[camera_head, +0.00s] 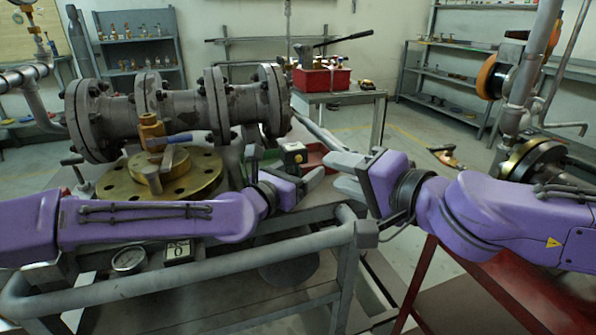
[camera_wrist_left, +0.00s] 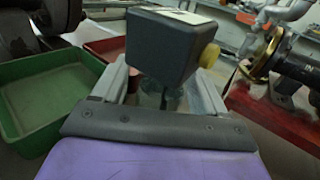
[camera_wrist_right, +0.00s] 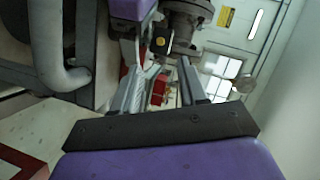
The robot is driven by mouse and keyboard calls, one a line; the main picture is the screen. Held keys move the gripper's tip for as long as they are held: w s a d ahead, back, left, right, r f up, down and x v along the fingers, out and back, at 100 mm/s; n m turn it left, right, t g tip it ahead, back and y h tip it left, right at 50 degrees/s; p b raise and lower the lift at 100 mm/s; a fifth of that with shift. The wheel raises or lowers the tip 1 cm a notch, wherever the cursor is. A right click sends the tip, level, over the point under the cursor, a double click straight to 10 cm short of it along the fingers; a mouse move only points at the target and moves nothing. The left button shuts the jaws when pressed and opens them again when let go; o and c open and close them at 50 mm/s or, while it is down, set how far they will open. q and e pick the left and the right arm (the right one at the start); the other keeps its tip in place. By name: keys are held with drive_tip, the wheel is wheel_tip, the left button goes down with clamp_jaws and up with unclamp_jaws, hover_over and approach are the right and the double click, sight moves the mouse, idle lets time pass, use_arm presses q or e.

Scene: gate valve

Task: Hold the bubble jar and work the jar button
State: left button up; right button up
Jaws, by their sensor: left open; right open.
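The bubble jar has a dark box-shaped top (camera_wrist_left: 168,42) with a pale label and a yellow button (camera_wrist_left: 209,55) on its side. Its clear glass body (camera_wrist_left: 158,95) shows below the top. In the head view the jar top (camera_head: 293,152) stands beyond my left gripper (camera_head: 283,165). That gripper is open, with its fingers on either side of the glass; contact cannot be told. My right gripper (camera_head: 340,172) is open and empty, to the right of the jar, pointing toward it. The yellow button also shows in the right wrist view (camera_wrist_right: 160,42), ahead between the fingers.
A flanged grey pipe valve (camera_head: 180,110) and a brass flange (camera_head: 200,175) lie left of the jar. A green tray (camera_wrist_left: 45,92) and a red tray (camera_head: 316,152) are close by. A cart rail (camera_head: 200,272) runs in front. A red stand (camera_head: 425,280) is at right.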

use_arm(q)
drive_tip(key=c, duration=1.2)
use_arm(e)
clamp_jaws()
idle(0.6)
